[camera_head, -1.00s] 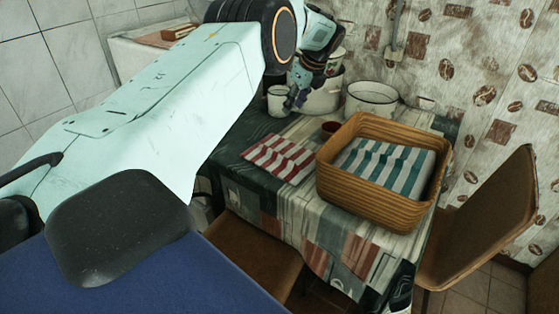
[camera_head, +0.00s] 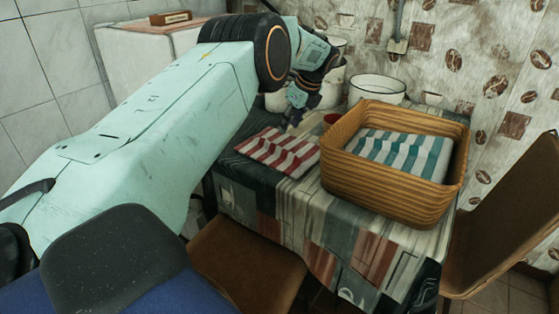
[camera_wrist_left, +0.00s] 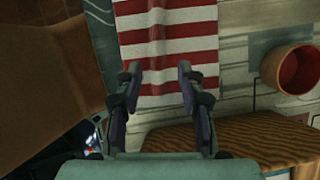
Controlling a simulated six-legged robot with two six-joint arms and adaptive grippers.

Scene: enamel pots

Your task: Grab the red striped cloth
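The red striped cloth (camera_head: 279,152) lies flat with raised folds on the table, left of the wicker basket. It also shows in the left wrist view (camera_wrist_left: 168,38), beyond my fingers. My left gripper (camera_head: 292,119) is above the table just behind the cloth, its fingers pointing down. In the left wrist view, the two fingers of my left gripper (camera_wrist_left: 156,74) are apart with nothing held between them. The cloth's near end appears between and past the fingertips; I cannot tell the exact gap. My right gripper is not in view.
The wicker basket (camera_head: 391,190) holds a teal striped cloth (camera_head: 400,152). A red cup (camera_wrist_left: 298,70) stands close to the red striped cloth. A white pot (camera_head: 376,89) stands at the back. A brown chair (camera_head: 506,220) is at the right.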

